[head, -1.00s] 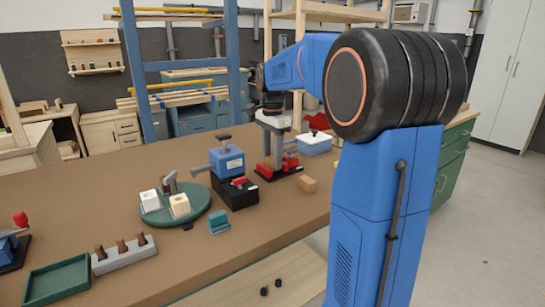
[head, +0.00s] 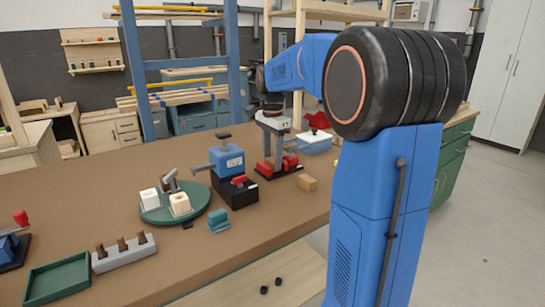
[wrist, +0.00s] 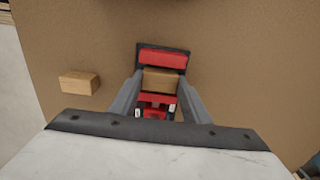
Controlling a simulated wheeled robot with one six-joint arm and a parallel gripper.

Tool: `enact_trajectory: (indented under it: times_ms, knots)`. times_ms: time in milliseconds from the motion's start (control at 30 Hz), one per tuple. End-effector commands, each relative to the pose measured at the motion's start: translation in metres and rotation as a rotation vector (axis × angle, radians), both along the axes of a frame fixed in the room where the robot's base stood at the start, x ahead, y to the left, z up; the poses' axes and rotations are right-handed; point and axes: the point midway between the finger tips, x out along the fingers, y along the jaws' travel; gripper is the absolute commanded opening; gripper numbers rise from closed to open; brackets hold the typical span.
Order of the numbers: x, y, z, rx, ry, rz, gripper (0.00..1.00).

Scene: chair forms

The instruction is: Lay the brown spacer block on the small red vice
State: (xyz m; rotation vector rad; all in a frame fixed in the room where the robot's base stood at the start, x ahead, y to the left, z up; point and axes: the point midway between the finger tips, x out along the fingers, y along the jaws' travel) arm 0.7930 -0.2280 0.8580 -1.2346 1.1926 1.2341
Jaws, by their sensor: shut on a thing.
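The small red vice (head: 290,162) stands on the workbench near its far right part, on a dark base. In the wrist view, the red vice (wrist: 163,58) shows below my gripper, with red parts above and below the held block in the picture. My gripper (wrist: 160,80) is shut on the brown spacer block (wrist: 160,84). The block is level and seen from above, over the vice. I cannot tell whether it touches the vice. In the head view, my gripper (head: 273,138) is upright over the vice, and the block is not clearly visible there.
A lighter wooden block (head: 307,184) lies on the bench beside the vice. A blue vice (head: 227,162) on a black box stands left of it. A white-lidded blue box (head: 314,143) is behind right. A green turntable (head: 160,213) and a teal block (head: 218,220) are further left.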

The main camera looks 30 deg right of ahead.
Motion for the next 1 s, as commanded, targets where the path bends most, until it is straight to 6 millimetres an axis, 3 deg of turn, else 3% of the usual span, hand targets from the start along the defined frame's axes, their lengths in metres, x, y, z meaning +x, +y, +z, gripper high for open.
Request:
enact_trajectory:
  times_ms: [200,233,300,500,600,1000]
  knots:
    - [-0.0001,0.0000,-0.0038,0.000,0.000,0.000,0.21]
    - [-0.0001,0.0000,-0.0035,0.000,0.000,0.000,0.49]
    - [-0.0001,0.0000,-0.0035,0.000,0.000,0.000,0.64]
    - [-0.0001,0.0000,-0.0034,0.000,0.000,0.000,0.64]
    - [-0.0001,0.0000,-0.0034,0.000,0.000,0.000,0.83]
    - [0.0000,0.0000,0.0018,0.000,0.000,0.000,0.83]
